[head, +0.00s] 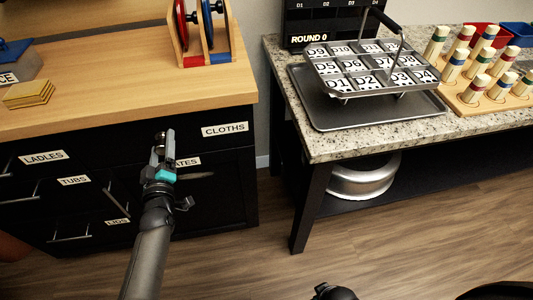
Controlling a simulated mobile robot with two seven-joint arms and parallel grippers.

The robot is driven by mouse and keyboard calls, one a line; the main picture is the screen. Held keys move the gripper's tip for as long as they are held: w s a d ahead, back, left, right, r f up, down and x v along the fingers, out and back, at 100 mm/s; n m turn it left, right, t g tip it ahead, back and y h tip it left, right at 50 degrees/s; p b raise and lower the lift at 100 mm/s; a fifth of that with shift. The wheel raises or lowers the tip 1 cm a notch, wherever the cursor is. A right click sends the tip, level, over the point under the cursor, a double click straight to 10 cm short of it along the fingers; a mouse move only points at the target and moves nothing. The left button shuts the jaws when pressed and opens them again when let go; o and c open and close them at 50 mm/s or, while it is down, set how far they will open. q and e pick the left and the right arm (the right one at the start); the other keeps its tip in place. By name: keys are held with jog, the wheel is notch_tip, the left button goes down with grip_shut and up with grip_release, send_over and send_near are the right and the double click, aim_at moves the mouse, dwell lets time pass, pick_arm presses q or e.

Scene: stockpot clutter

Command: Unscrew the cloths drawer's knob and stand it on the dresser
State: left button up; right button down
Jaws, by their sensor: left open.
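The cloths drawer (215,145) is a black drawer front at the upper right of the dresser, with a white CLOTHS label (224,129). The dresser (120,90) has a light wooden top. My left gripper (164,143) is open, in front of the dresser by the left part of the cloths drawer, pointing at its front. I cannot make out the knob; the gripper covers that part of the drawer. Whether the fingers are around the knob or touch it, I cannot tell.
On the dresser top are a wooden stand with red and blue reels (200,35) and yellow tiles (29,93). The top's front middle is clear. Bar handles (70,238) stick out below. A granite table (340,148) stands to the right, past a floor gap.

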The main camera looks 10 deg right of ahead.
pick_arm(q)
jog(key=m+p, duration=0.1)
jog(key=m, duration=0.3)
jog(key=shift+m, duration=0.4)
jog(key=m, duration=0.3)
jog(key=shift+m, duration=0.4)
grip_shut()
jog(key=n, duration=0.4)
jog(key=shift+n, duration=0.3)
jog(key=n, duration=0.4)
jog(key=shift+n, duration=0.3)
